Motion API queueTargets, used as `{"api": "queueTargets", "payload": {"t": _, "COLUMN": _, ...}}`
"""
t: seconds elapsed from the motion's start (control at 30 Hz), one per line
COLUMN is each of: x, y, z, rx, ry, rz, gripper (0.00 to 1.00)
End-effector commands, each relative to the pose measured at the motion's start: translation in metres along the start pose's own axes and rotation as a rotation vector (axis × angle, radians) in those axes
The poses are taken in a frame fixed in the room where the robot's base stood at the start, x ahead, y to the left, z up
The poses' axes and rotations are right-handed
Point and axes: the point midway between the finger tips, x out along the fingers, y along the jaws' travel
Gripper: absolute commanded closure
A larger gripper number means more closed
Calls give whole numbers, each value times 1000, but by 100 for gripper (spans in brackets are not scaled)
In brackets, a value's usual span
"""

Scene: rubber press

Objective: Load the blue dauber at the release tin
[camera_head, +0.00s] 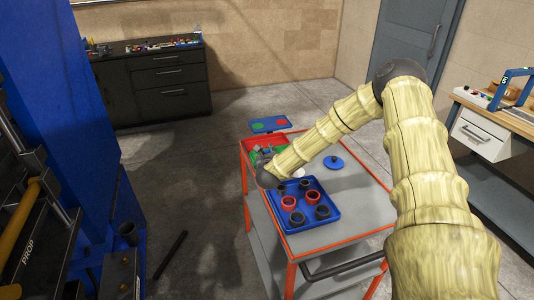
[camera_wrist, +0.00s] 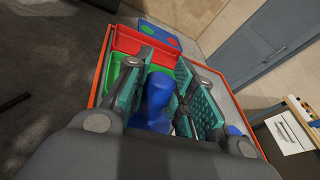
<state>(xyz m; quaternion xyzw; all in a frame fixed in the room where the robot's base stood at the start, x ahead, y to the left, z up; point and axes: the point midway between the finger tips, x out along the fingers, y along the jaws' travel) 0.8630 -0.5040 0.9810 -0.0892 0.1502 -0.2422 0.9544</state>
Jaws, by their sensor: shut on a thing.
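In the wrist view the blue dauber (camera_wrist: 156,92) stands between the teal finger pads of my gripper (camera_wrist: 170,88), which is shut on it. Its rounded upper part and wider base show; the lower end is hidden by the wrist. In the head view my gripper (camera_head: 262,158) is low beside the red and green trays at the cart's far left end, mostly hidden behind my wrist. I cannot clearly identify the release tin. A small white round thing (camera_head: 299,172) beside my arm and a round blue lid with a knob (camera_head: 333,162) are on the cart top.
The orange-edged cart (camera_head: 345,207) carries a red tray (camera_head: 258,141) and a blue tray (camera_head: 316,226) with red and dark rings. A blue panel with green and red spots (camera_head: 269,124) is beyond. A blue press (camera_head: 65,120) stands left. The cart's right side is fairly clear.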

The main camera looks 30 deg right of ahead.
Motion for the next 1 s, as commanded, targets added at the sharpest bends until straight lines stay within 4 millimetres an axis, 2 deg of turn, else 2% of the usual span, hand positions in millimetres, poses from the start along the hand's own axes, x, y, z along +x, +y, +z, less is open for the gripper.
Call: {"api": "queueTargets", "payload": {"t": 1.0, "x": 2, "y": 2, "z": -6, "rx": 0, "ry": 0, "rz": 0, "gripper": 99}}
